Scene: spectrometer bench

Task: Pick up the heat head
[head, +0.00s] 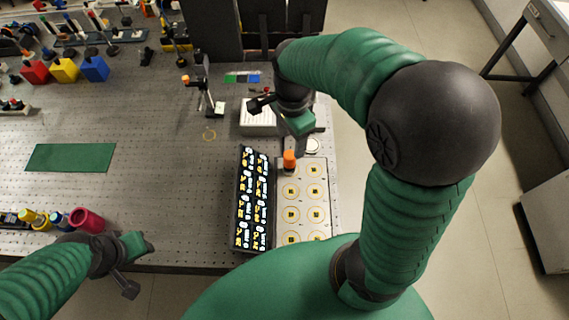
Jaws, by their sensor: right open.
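A small orange-topped piece (289,158), possibly the heat head, stands upright at the back left corner of a pale board with yellow rings (303,222). My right gripper (280,115) is open and empty, with its fingers spread. In the picture it is just above the orange-topped piece and apart from it; its height is hard to judge. My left gripper (136,265) is open and empty at the front edge of the bench, far to the left of the board.
A black panel with bright labels (253,200) lies left of the board. A white box (257,118) is partly behind my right gripper. A post with an arm (208,95) stands behind left. A pink cup (87,220) is near my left gripper. The middle bench is clear around a green mat (70,158).

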